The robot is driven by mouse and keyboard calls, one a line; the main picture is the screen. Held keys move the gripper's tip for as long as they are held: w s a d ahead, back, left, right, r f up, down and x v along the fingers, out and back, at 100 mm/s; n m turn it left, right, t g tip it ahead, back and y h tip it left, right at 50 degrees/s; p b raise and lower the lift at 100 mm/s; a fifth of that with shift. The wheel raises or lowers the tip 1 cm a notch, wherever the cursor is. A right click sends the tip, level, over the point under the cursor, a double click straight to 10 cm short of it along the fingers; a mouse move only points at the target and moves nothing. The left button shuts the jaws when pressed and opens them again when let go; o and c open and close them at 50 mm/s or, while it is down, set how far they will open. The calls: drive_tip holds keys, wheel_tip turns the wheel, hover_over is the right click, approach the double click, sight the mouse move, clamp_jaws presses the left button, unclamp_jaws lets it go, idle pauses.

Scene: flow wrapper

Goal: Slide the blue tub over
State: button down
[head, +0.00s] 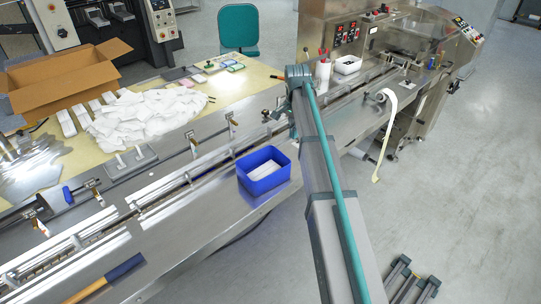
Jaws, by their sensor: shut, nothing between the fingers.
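The blue tub (269,184) is a small open rectangular box. It stands upright on the metal machine deck near its front edge, in the middle of the head view. Several white flat pieces lie inside it. My arm (325,185) reaches up from the bottom of the picture and passes just right of the tub, with a visible gap between them in the picture. My gripper cannot be made out; the arm's far end seems to hide it.
A metal guide rail (150,205) runs behind the tub. A blue and yellow-brown tool (105,278) lies on the deck at lower left. Behind are a white heap (150,115) and an open cardboard box (70,85). The deck left of the tub looks clear.

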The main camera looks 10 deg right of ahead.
sight(283, 155)
drive_tip(key=f+p, duration=0.1)
drive_tip(key=f, duration=0.1)
drive_tip(key=f+p, duration=0.1)
drive_tip(key=f, duration=0.2)
drive_tip(key=f+p, duration=0.1)
drive_tip(key=f, duration=0.2)
drive_tip(key=shift+w+a+f, duration=0.25)
drive_tip(key=shift+w, duration=0.05)
drive_tip(key=shift+s+a+f+p, duration=0.15)
drive_tip(key=shift+s+a+p, duration=0.7)
drive_tip(key=shift+a, duration=0.4)
drive_tip(key=shift+s+a+f, duration=0.1)
drive_tip(key=shift+s+a, duration=0.2)
drive_tip(key=shift+a, duration=0.15)
